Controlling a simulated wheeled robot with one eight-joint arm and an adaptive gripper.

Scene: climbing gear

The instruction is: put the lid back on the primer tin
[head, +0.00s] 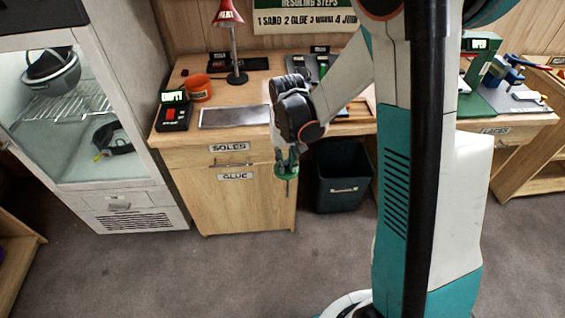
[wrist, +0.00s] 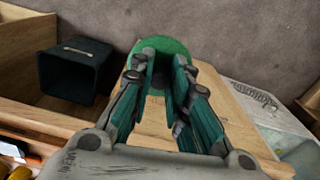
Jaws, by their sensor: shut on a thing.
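My gripper (head: 287,165) is shut on a green round lid (wrist: 178,46), in front of the wooden bench's cupboard. The lid also shows in the head view (head: 284,171), and a thin dark stem hangs below it. In the wrist view my gripper's fingers (wrist: 163,85) cover part of the lid. The lid is in the air, apart from the bench top. I cannot make out the primer tin in either view.
The bench (head: 180,158) carries an orange pot (head: 198,88), a red lamp (head: 230,40), a scale (head: 174,112) and a grey plate (head: 235,116). A dark bin (head: 343,178) stands on the floor to the right. A glass-doored cabinet (head: 140,205) stands left. The front floor is clear.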

